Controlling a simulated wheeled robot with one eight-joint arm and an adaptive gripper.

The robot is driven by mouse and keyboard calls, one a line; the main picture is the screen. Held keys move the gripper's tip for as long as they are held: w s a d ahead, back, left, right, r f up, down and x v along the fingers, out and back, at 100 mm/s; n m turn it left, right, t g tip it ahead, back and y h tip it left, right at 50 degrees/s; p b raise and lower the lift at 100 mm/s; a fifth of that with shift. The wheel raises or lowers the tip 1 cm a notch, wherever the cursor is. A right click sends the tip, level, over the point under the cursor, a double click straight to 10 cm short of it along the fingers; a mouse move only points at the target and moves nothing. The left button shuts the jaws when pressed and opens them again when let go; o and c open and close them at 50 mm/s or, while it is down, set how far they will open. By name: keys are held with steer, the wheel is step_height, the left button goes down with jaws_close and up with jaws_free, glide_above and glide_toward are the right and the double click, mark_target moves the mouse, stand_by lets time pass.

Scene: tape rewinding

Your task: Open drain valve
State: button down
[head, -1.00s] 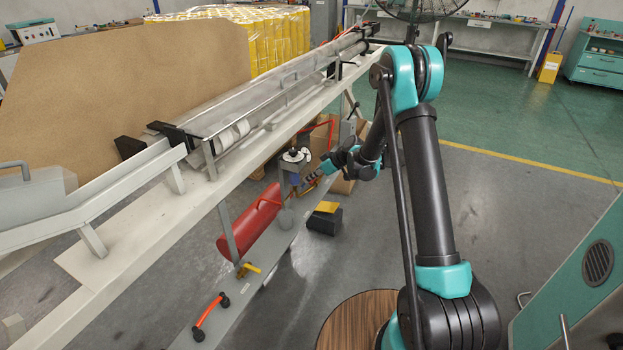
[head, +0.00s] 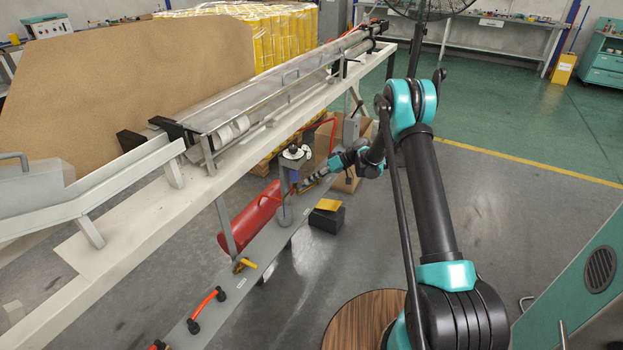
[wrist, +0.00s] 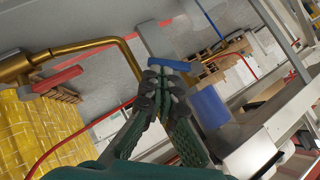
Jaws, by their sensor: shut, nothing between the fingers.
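In the wrist view, my gripper (wrist: 160,82) has its fingertips together and nothing between them. A short blue lever (wrist: 170,64) shows right at the fingertips; I cannot tell whether they touch it. A bent brass pipe (wrist: 108,42) ends close by, and a red lever (wrist: 57,80) sits further left along it. I cannot tell which lever belongs to the drain valve. In the head view, my gripper (head: 308,183) is beside the grey post unit (head: 294,155) under the white beam, near the red cylinder (head: 250,217). Fine detail there is too small to make out.
The white beam (head: 125,228) runs above the work area. A yellow-handled valve (head: 244,265) and an orange handle (head: 208,308) sit on the lower grey rail. A black box (head: 326,219) stands on the floor. Open floor (head: 500,230) lies to the right.

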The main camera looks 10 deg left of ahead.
steer(key=f, duration=0.3)
steer(key=shift+s+a, duration=0.15)
steer(key=shift+s, duration=0.25)
steer(key=shift+r, duration=0.15)
steer(key=shift+r, duration=0.65)
